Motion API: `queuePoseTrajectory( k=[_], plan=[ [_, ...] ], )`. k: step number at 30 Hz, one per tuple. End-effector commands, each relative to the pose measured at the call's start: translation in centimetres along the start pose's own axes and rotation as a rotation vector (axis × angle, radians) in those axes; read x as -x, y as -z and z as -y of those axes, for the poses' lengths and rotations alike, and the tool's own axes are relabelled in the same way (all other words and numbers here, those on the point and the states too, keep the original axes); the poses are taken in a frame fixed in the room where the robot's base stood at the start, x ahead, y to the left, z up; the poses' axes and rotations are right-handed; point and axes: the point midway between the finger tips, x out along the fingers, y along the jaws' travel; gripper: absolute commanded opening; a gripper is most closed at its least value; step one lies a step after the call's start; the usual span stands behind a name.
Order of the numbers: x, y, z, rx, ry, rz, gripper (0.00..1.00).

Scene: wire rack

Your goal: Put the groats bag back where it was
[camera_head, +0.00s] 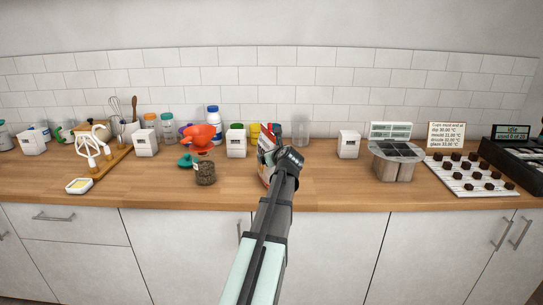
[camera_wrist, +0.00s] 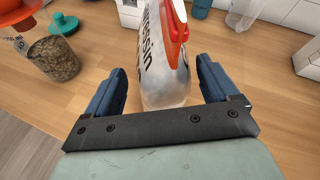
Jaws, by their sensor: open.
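A clear and white bag with dark lettering and a red clip or trim (camera_wrist: 165,60), likely the groats bag, stands on the wooden counter in the wrist view. Its lettering is only partly readable. My gripper (camera_wrist: 160,82) is open, with one blue finger on each side of the bag's lower part. Gaps show between the fingers and the bag. In the head view my gripper (camera_head: 284,157) and arm hide most of the bag (camera_head: 266,143); its red and white upper part shows just left of the gripper.
Left of the bag stand a jar of grain (camera_head: 205,174), a red funnel (camera_head: 201,137) and a white labelled box (camera_head: 236,147). A clear container (camera_head: 301,131) stands behind to the right. The front counter beside my arm is clear.

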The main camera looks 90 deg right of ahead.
Motion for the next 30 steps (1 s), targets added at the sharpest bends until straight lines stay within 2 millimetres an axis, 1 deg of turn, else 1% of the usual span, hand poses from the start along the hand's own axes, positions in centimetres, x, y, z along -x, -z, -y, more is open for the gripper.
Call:
queuePoseTrajectory(
  k=[5, 12, 18, 24, 30],
  plan=[
    [2.7, 0.2, -0.1, 0.0, 0.002, 0.0, 0.87],
    [7.3, 0.1, -0.1, 0.0, 0.003, 0.001, 0.87],
    [10.2, 0.1, -0.1, 0.0, 0.002, 0.0, 0.87],
    [11.6, 0.1, -0.1, 0.0, 0.001, 0.0, 0.87],
    [11.8, 0.0, 0.0, 0.0, 0.0, 0.0, 0.87]
  ],
)
